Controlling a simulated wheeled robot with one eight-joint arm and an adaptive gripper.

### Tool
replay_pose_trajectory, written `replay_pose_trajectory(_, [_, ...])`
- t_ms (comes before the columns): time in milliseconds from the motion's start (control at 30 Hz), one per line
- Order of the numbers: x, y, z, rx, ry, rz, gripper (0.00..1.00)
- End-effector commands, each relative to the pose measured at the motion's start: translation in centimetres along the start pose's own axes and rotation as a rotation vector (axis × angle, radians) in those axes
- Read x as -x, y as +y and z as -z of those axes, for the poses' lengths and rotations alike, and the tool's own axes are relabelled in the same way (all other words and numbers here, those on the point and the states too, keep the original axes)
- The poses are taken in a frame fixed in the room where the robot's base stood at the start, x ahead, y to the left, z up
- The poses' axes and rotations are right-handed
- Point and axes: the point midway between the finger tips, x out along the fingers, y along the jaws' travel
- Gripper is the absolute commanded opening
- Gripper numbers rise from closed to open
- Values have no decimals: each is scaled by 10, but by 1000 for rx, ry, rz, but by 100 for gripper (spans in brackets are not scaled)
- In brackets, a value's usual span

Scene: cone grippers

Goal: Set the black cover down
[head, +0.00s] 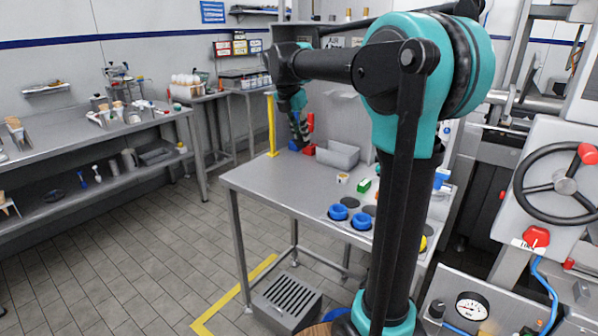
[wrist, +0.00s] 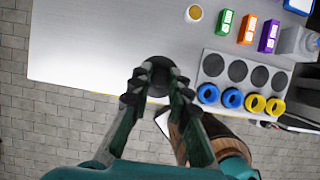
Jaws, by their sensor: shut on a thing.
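The black cover (wrist: 157,63) is a dark round disc in the wrist view. It sits between the fingertips of my gripper (wrist: 160,78), which is shut on it. The fingers hide part of its sides and lower edge. Light grey table top (wrist: 75,50) shows beyond it, with the table edge just below the fingertips. I cannot tell the gap between cover and table. In the head view my gripper (head: 300,130) hangs small over the far-left part of the table, and the cover cannot be made out there.
Right of my gripper, a tray (wrist: 207,80) holds several black discs and blue and yellow rings. A yellow-topped cup (wrist: 194,13) and green (wrist: 226,22), orange (wrist: 247,31) and purple (wrist: 268,36) boxes stand farther back. The table's left side is clear.

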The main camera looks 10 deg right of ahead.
Motion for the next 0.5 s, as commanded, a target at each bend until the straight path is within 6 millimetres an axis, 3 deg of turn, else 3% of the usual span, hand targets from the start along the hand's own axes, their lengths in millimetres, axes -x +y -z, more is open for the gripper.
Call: replay_pose_trajectory(500, [-112, 0, 46, 0, 0, 0, 0])
